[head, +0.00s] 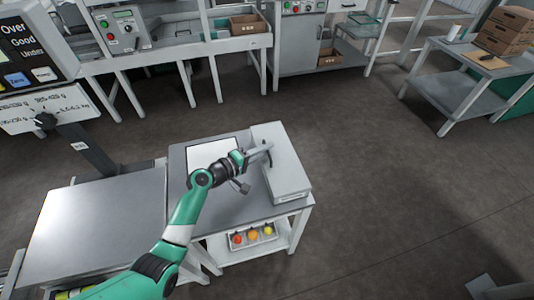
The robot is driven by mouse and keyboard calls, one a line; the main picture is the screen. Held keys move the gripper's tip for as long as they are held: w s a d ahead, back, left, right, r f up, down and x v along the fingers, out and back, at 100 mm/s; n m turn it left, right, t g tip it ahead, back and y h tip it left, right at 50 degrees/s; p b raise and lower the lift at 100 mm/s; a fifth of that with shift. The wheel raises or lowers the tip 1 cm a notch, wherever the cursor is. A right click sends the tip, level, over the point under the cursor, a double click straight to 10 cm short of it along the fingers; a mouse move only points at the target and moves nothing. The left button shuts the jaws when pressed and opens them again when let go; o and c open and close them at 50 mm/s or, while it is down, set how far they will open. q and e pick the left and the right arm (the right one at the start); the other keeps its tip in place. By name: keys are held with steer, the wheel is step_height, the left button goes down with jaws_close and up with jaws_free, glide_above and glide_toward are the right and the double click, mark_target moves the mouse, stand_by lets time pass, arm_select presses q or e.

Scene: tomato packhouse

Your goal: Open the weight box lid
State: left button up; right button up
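The weight box (290,178) is a long light-grey box at the right end of the small grey table (228,212). Its top looks like a plain flat surface, and I cannot make out a lid seam or a gap. My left gripper (267,154) is at the box's left side, with its fingertips over or against the upper left edge. It is too small to tell whether the fingers touch the lid or how far apart they are. My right gripper is not in view.
A white sheet or plate (210,152) lies on the table left of the box. A tray (253,238) with coloured balls sits on the shelf below. A large scale platform (95,225) adjoins at left. Open floor (400,190) lies to the right.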

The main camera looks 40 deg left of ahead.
arm_select(q)
steer(key=shift+w, duration=0.4)
jaws_close()
stand_by(1.2)
